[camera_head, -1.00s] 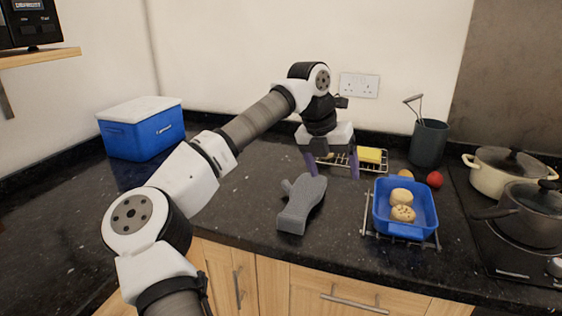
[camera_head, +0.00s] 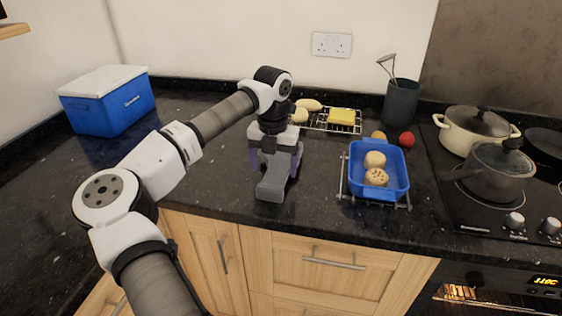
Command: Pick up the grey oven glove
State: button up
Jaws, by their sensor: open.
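The grey oven glove (camera_head: 273,187) lies on the dark granite worktop, close to its front edge. Its cuff end points toward the front, and its upper part is hidden under my gripper. My gripper (camera_head: 274,168) points down over the glove. Its purple fingers are open, one at the left side of the glove and one at the right. I cannot tell whether the fingers touch the glove.
A blue dish (camera_head: 405,178) with two round buns stands on a wire rack to the right. Behind are a rack with a yellow block (camera_head: 342,116), a dark utensil pot (camera_head: 400,103) and a red ball (camera_head: 407,139). Pans stand on the hob. A blue cool box (camera_head: 107,100) is at left.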

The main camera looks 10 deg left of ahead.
aim_at(275, 177)
jog(key=shift+s+d+f+p, duration=0.15)
jog(key=shift+f+p, duration=0.2)
jog(key=shift+f, duration=0.75)
jog(key=shift+s+f+p, duration=0.1)
jog(key=shift+f+p, duration=0.25)
jog(key=shift+f, duration=0.75)
jog(key=shift+c, duration=0.3)
jog(key=c, duration=1.1)
jog(key=shift+r, duration=0.1)
notch_tip(275, 177, up, 20)
jog(key=b, duration=0.3)
jog(key=shift+b, duration=0.3)
